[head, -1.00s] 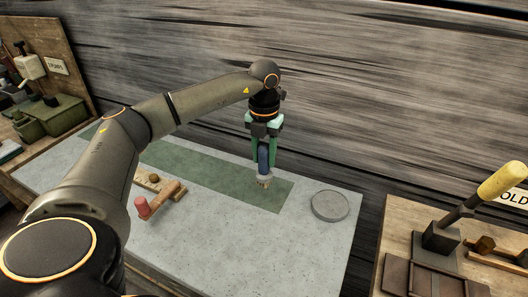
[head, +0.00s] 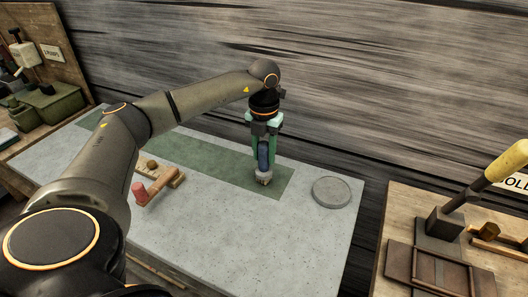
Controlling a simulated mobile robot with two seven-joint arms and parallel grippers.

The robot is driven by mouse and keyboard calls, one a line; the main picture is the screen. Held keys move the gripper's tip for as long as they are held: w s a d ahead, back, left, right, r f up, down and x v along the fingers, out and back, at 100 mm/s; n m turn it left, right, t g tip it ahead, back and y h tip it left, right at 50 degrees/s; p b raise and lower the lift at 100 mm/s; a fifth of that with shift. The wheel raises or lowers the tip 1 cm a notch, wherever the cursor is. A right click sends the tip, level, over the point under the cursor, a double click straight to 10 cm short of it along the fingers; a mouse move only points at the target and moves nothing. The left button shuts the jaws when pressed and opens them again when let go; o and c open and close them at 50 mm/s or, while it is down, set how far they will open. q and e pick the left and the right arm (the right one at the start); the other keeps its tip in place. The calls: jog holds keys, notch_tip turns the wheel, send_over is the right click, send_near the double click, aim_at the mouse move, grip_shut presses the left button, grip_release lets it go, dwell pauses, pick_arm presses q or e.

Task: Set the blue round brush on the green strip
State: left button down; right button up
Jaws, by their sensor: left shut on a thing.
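The blue round brush (head: 263,158) is upright in my left gripper (head: 264,152), blue handle up and pale bristle end down. My left gripper is shut on its handle, with a green finger on each side. The brush is over the right part of the green strip (head: 205,160), a long flat band on the grey table. Its lower end is at or very near the strip; I cannot tell whether it touches. My right gripper is not in view.
A round grey dish (head: 331,192) lies right of the strip. A wooden piece with a red end (head: 139,192) lies at the left front. A side bench (head: 395,220) with a yellow-handled tool (head: 507,161) is at the right. The grey table's (head: 250,240) front is clear.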

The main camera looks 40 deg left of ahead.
pick_arm(q)
jog(key=shift+f, duration=0.4)
jog(key=shift+c, duration=2.1)
grip_release()
notch_tip(320, 180, up, 13)
jog(key=shift+f, duration=0.2)
